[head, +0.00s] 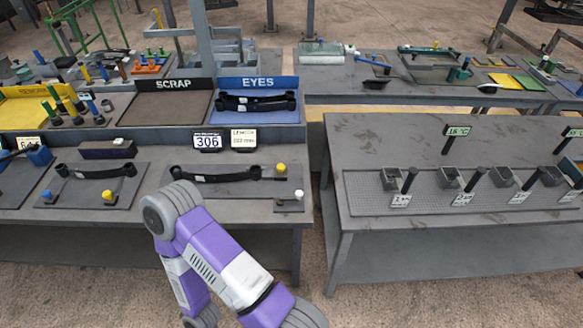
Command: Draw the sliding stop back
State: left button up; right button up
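A dark leaf spring (215,176) lies on a grey plate at the right of the near left bench. A yellow knob (281,168) stands at that spring's right end. A small block with a pale top (298,194) is at the plate's front right corner, with a dark rod beside it. A second leaf spring (95,171) lies on another plate to the left, with a blue knob (47,195) and a yellow knob (107,196) in front. I cannot tell which part is the sliding stop. My purple arm rises from the bottom edge; neither gripper shows.
Behind the springs are a SCRAP tray (165,109) and a blue EYES tray (255,117) holding dark springs. A separate grey table (365,225) with several small bins is at right. A floor gap separates the benches.

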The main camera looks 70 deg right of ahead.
aim_at(279, 172)
jog(key=k, duration=0.55)
jog(key=z, duration=0.7)
